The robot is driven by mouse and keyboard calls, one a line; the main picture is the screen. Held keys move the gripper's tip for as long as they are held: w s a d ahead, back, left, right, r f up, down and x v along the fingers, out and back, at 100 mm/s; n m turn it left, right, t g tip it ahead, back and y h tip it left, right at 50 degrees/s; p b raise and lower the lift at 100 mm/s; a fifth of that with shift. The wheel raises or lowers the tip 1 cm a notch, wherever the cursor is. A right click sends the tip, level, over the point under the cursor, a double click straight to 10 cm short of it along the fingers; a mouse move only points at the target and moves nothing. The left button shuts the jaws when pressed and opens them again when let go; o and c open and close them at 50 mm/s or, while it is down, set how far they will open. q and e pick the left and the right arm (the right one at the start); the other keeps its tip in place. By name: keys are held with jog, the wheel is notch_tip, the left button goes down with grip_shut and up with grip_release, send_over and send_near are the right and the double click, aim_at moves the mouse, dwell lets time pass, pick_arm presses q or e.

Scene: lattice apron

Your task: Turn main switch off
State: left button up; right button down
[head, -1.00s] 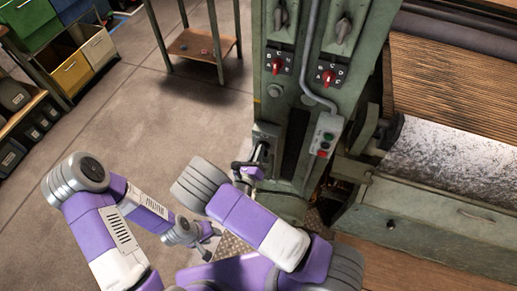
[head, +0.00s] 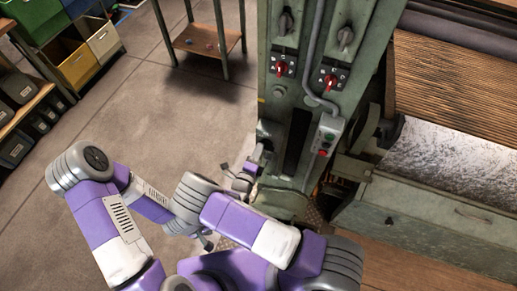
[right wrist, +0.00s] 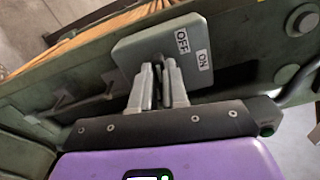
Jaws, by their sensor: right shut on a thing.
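The main switch is a grey box (right wrist: 165,50) with OFF and ON labels in the right wrist view. In the head view the box (head: 268,131) sits low on the left side of the green machine column. My right gripper (right wrist: 158,82) is shut at the switch, its fingers reaching the front of the box. The handle between the fingers is mostly hidden. In the head view my right gripper (head: 252,168) is just below the switch box. My left gripper (head: 207,240) hangs low beside my right arm, away from the switch; its fingers are too small to judge.
A small push-button box (head: 326,135) hangs to the right of the switch.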

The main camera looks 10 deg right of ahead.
pick_arm(q)
jog(key=shift+r, duration=0.15)
pick_arm(e)
jog(key=shift+f+n, duration=0.15)
jog(key=shift+n, duration=0.65)
jog(key=c, duration=1.1)
grip_release()
jog(key=shift+c, duration=0.2)
